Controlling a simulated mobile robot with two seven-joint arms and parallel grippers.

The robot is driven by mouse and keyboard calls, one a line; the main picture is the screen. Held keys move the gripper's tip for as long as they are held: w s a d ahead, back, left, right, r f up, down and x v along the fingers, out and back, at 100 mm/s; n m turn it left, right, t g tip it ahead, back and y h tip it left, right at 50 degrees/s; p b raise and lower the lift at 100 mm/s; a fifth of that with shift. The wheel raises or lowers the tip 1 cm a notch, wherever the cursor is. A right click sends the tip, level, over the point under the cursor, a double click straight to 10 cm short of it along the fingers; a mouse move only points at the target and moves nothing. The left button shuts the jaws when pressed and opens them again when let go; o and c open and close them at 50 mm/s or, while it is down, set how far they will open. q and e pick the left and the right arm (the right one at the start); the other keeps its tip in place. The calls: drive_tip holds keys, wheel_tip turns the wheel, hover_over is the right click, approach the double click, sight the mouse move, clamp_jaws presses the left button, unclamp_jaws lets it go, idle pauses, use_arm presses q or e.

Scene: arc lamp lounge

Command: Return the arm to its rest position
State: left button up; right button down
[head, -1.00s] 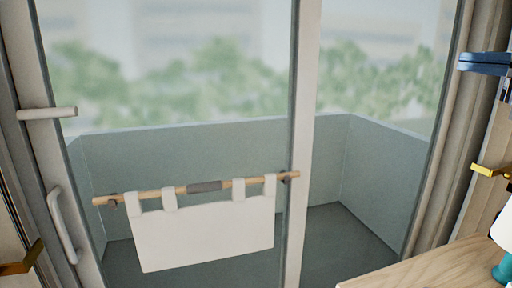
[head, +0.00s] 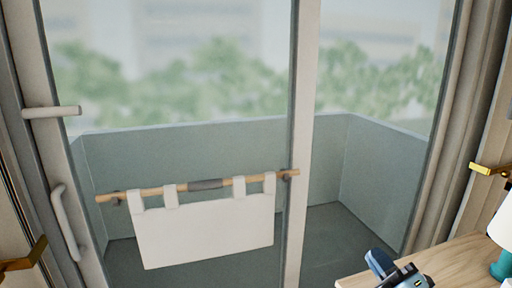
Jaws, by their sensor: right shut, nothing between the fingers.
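My right gripper (head: 378,262) shows at the bottom right of the head view, in front of the left end of the wooden table top (head: 450,262). Its blue fingers are together with nothing held, and its dark wrist runs off the bottom edge. My left gripper is not in the head view.
A glass door with a pale frame (head: 303,130) fills the middle. A white cloth (head: 208,232) hangs from a wooden rod (head: 150,192) across it. A door handle (head: 66,222) is at left. A lamp with a teal base (head: 501,266) stands on the table at right.

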drive_tip(key=s+a+f+m+g+h, duration=0.1)
drive_tip(key=s+f+m+g+h, duration=0.2)
drive_tip(key=f+m, duration=0.5)
drive_tip(key=s+a+f+m+g+h, duration=0.1)
drive_tip(key=s+f+m+h, duration=0.3)
drive_tip(key=f, duration=0.7)
drive_tip(key=s+a+f+m+g, duration=0.2)
drive_tip(key=s+f+m+g, duration=0.15)
drive_tip(key=s+f, duration=0.35)
drive_tip(key=s+a+f+m+g, duration=0.2)
drive_tip(key=s+a+f+m, duration=0.15)
drive_tip(key=s+f, duration=0.3)
use_arm(q)
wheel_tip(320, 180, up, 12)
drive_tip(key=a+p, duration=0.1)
drive_tip(key=p, duration=1.3)
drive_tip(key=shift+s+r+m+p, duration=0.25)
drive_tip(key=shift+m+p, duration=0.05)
use_arm(e)
wheel_tip(320, 180, up, 13)
drive_tip(key=s+d, duration=0.1)
drive_tip(key=shift+s+d+y, duration=0.25)
drive_tip(key=shift+d+y, duration=0.1)
drive_tip(key=shift+y, duration=0.05)
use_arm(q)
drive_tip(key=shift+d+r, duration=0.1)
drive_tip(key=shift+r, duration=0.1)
